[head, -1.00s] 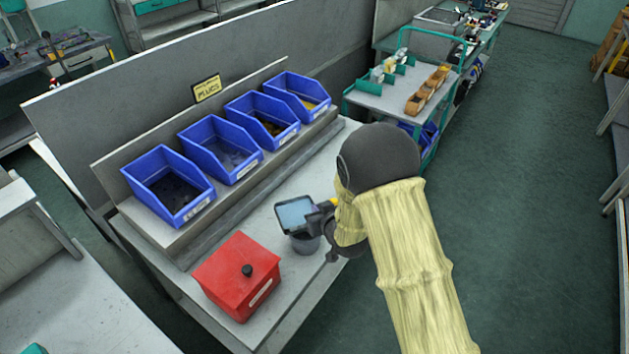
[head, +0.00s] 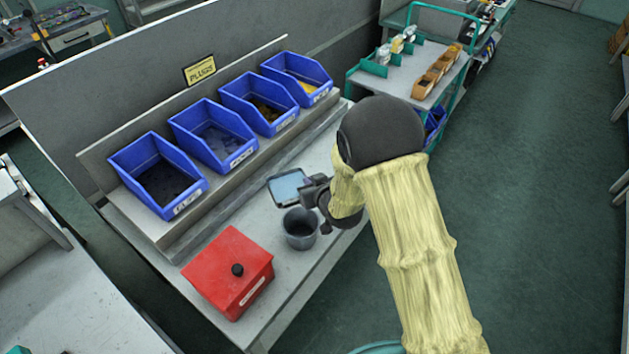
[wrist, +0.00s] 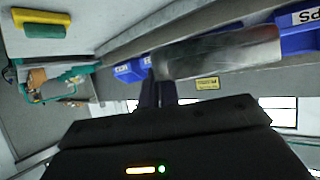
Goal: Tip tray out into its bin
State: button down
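The tray (head: 288,187) is small and shallow with a dark rim and a pale blue inside. My gripper (head: 309,190) is shut on its right edge and holds it beside a grey cup. I cannot make out any contents. In the wrist view, a shiny grey surface (wrist: 220,52), seemingly the tray, extends from my fingers (wrist: 155,92). Several blue bins stand on the raised shelf to the left: front bin (head: 158,175), second bin (head: 213,137), third bin (head: 259,104) and far bin (head: 297,79). They hold dark, bluish, brownish and yellow contents. Their labels are unreadable in the head view.
The grey cup (head: 300,229) and a red box with a black knob (head: 228,274) stand on the bench. A "PLUGS" sign (head: 199,70) is above the bins. A green-framed cart (head: 402,90) is beyond the bench. Open floor lies right.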

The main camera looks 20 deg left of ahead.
jog(key=shift+a+f+b, duration=0.1)
jog(key=shift+f+b, duration=0.3)
jog(key=shift+b, duration=0.05)
jog(key=f+t+b, duration=0.1)
jog(key=b, duration=0.2)
jog(key=f+y+b, duration=0.1)
jog(key=b, duration=0.2)
jog(key=f+t+y+b, duration=0.1)
jog(key=b, duration=0.2)
jog(key=shift+w+d+f+t, duration=0.15)
jog(key=shift+d+f+t, duration=0.1)
jog(key=shift+f+t, duration=0.05)
jog(key=shift+t+y+b, duration=0.3)
jog(key=shift+y+b, duration=0.1)
jog(key=shift+b, duration=0.55)
jog(key=shift+s+d+r, duration=0.3)
jog(key=shift+s+d, duration=0.25)
jog(key=shift+t+b, duration=0.3)
jog(key=shift+b, duration=1)
jog(key=shift+d+r+y+b, duration=0.1)
jog(key=shift+y+b, duration=0.3)
jog(key=shift+b, duration=0.05)
